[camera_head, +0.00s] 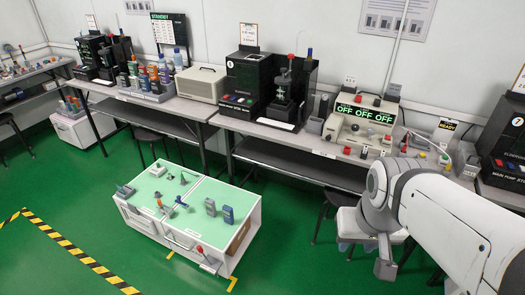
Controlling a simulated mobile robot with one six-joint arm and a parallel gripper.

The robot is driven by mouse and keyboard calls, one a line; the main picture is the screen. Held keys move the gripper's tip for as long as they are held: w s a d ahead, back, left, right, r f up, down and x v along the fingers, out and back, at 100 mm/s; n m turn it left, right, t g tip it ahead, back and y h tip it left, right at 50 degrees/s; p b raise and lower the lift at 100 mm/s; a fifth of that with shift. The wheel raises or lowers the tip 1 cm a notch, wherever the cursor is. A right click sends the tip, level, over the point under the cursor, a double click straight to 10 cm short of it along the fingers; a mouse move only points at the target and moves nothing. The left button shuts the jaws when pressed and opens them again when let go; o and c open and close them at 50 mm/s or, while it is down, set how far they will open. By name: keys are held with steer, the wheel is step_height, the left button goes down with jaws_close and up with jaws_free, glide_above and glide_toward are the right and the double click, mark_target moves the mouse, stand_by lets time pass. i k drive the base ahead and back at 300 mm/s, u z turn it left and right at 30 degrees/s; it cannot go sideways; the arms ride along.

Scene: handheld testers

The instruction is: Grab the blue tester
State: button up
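A low white cabinet with a pale green top (200,187) stands on the floor at the centre-left. On its right part stand two small upright blue-grey handheld devices, one (228,214) bluer and nearer the right edge, the other (210,207) greyer and just left of it. Which one is the blue tester is hard to tell at this size. My gripper (386,268) hangs at the lower right, well right of the cabinet and apart from everything on it. Its fingers are too unclear to read.
More small grey tools (158,170) lie on the cabinet's back left. A red-handled item (201,251) sits at its front edge. A long bench (255,130) with machines runs behind, with stools below. Green floor (310,265) is clear between the cabinet and my arm.

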mark_target(228, 211)
steer(key=z, duration=0.05)
steer(key=i, duration=1.55)
steer(key=u, duration=0.75)
steer(key=i, duration=0.45)
steer(key=u, duration=0.4)
steer(key=k, duration=0.55)
steer(key=u, duration=0.2)
steer(key=i, duration=0.55)
steer(key=z, duration=0.15)
